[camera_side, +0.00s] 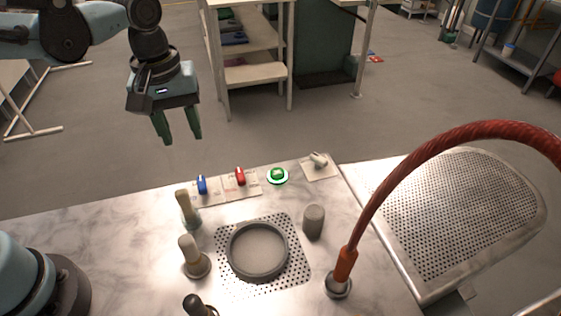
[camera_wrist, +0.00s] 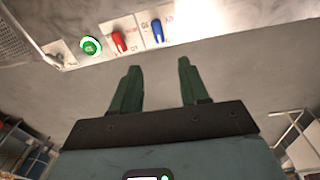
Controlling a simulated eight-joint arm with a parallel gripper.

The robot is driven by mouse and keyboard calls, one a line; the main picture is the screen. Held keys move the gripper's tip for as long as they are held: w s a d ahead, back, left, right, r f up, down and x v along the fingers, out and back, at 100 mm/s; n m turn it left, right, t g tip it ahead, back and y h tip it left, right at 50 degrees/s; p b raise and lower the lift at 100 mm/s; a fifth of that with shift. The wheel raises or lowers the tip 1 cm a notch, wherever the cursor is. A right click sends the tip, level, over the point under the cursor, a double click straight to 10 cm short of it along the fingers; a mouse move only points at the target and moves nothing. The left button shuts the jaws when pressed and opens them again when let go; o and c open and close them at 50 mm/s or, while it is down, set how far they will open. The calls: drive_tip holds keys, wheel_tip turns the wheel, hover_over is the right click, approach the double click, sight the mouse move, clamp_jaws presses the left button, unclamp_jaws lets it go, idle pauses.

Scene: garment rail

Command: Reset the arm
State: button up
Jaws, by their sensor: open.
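My gripper (camera_side: 178,138) is raised at the upper left in the side view, apart from the table and past its far edge. Its two green fingers are spread and nothing is between them. In the wrist view my gripper (camera_wrist: 158,75) is also open and empty. It points toward the table edge that carries the blue switch (camera_wrist: 157,31), the red switch (camera_wrist: 119,42) and the green button (camera_wrist: 91,46).
The metal table (camera_side: 130,222) holds a dark round ring (camera_side: 258,250) on a perforated patch, a grey cylinder (camera_side: 313,221), several pale-topped knobs and a toggle (camera_side: 318,159). A red hose (camera_side: 440,135) arches at the right. Shelves (camera_side: 255,73) stand behind. The floor beneath my gripper is clear.

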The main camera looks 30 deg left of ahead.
drive_tip(key=s+a+m+t, duration=0.3)
drive_tip(key=a+m+t, duration=0.3)
drive_tip(key=a+m, duration=0.1)
drive_tip(key=shift+s+f+m, duration=0.25)
drive_tip(key=shift+m, duration=0.35)
drive_tip(key=shift+a, duration=0.1)
